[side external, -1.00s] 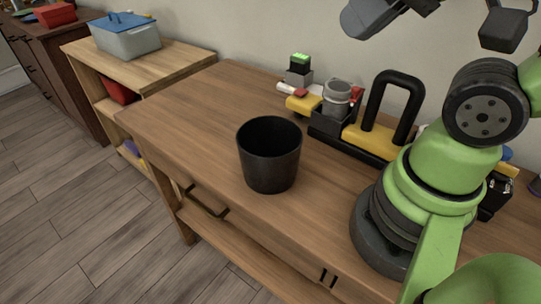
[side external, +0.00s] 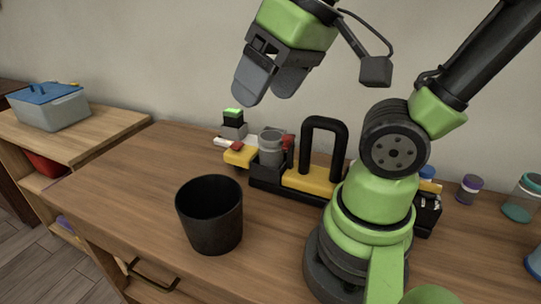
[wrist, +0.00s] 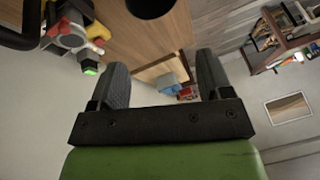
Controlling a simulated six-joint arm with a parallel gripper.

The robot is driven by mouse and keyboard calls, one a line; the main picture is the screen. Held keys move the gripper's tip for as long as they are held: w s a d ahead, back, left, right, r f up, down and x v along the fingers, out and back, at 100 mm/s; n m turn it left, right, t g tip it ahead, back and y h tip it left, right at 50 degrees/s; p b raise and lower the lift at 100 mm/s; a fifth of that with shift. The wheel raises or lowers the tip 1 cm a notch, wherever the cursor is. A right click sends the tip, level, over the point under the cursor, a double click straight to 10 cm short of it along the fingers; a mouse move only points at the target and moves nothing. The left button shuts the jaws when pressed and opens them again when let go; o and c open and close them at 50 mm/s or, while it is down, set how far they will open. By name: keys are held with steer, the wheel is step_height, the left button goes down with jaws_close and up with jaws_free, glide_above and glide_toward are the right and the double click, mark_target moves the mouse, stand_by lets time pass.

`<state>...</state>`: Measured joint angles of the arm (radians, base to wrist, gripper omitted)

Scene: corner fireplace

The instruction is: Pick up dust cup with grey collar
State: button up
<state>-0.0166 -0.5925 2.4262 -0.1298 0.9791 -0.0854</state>
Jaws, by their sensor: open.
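The likely dust cup, a grey cylinder with a grey collar (side external: 270,146), stands upright in a black holder on the wooden table, beside a yellow base with a tall black loop handle (side external: 320,150). It also shows at the upper left of the wrist view (wrist: 70,38). My gripper (side external: 268,90) is open and empty. It hangs above the cup in the side view, apart from it. In the wrist view my two fingers (wrist: 162,65) are spread wide, with the cup off to their left. The cup's lower part is hidden by the holder.
A black bin (side external: 212,230) stands at the table's front. A green-topped block (side external: 233,122) is left of the cup. Jars with purple (side external: 468,188) and teal (side external: 523,195) lids stand at the right. The table's left part is clear.

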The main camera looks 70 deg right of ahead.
steer(key=w+d+f+n+g+h, duration=0.5)
steer(key=w+f+n+g, duration=0.1)
steer(key=n+g, duration=0.15)
steer(key=n+g+h, duration=0.4)
steer(key=n+h, duration=0.4)
steer(key=h, duration=0.1)
glide_toward(267, 138)
steer(key=shift+t, duration=0.25)
steer(key=x, duration=1)
steer(key=shift+s, duration=0.2)
steer(key=shift+c, duration=0.3)
steer(key=shift+y, duration=0.3)
steer(key=c, duration=0.8)
